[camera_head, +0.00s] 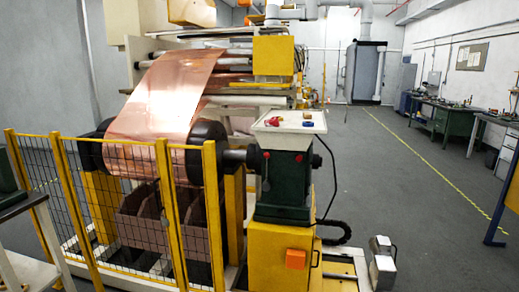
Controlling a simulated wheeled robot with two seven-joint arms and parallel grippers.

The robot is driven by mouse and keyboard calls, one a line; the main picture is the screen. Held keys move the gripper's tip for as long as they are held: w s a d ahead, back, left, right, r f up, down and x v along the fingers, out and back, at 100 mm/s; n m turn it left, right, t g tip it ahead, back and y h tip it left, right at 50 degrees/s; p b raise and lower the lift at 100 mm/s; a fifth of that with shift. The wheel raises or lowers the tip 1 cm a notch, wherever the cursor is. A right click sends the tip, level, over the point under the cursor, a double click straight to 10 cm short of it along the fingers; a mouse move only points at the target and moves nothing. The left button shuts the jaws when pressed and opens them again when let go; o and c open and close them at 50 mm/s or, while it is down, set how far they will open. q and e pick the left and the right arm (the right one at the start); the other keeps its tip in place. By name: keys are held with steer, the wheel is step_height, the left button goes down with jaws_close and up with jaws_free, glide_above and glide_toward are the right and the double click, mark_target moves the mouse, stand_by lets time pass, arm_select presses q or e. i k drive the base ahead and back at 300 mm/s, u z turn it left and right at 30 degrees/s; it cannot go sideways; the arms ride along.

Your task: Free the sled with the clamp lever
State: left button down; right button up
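A yellow pedestal (272,245) with a dark green housing (287,180) on top stands at the end of the copper roll's shaft. It stands by rails (338,268) on the floor and seems to be the sled. Small red-tipped handles (266,186) show on the housing, and a thin dark rod (317,252) shows beside an orange box (295,259) on the pedestal. I cannot tell which of these is the clamp lever, or its position. Neither of my grippers is in view.
A yellow-framed mesh fence (130,205) stands in front of the copper foil (165,100) and its roll. A white tray (288,123) with small items tops the housing. A grey unit (382,266) sits right of the rails. Open floor (420,220) lies right, with workbenches (445,118) beyond.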

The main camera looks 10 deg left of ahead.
mark_target(266, 186)
steer(key=u, duration=0.25)
steer(key=i, duration=2.45)
steer(key=z, duration=0.2)
